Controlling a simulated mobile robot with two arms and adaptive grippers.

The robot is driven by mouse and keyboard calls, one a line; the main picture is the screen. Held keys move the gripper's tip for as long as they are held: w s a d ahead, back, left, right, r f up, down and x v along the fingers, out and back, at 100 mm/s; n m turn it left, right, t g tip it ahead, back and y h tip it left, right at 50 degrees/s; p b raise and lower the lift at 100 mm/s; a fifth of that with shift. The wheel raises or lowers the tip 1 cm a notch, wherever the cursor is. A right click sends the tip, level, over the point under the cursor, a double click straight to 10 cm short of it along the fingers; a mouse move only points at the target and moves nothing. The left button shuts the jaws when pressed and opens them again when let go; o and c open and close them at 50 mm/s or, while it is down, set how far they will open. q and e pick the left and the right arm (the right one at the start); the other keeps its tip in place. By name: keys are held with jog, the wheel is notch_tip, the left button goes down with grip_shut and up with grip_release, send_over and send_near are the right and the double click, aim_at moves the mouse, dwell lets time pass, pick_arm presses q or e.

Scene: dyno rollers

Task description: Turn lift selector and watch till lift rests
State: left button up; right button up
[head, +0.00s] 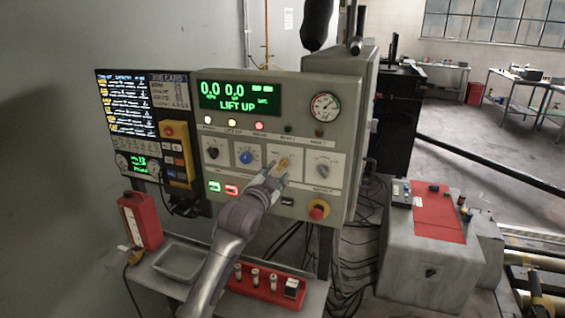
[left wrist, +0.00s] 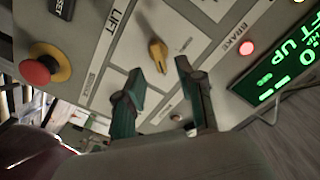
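The yellow selector knob (head: 284,164) is on the front of the grey control box in the head view. It also shows in the left wrist view (left wrist: 157,55), with a LIFT label beside its white plate. My left gripper (head: 272,175) is in front of the panel, just below and left of the knob. In the left wrist view my gripper's two fingers (left wrist: 160,88) are apart with nothing between them; the knob lies just beyond the tips. The green display (head: 238,97) reads LIFT UP. My right gripper is not in view. The lift itself cannot be made out.
A blue knob (head: 246,157) and a grey-black knob (head: 323,168) flank the yellow one. A red emergency button (head: 318,210) sits below right. A shelf with a grey tray (head: 180,262) and a red rack (head: 266,283) is below my arm. Cables hang behind.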

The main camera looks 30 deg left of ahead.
aim_at(282, 166)
pick_arm(q)
jog(key=x, duration=0.4)
jog(key=shift+w+p, duration=0.4)
grip_shut()
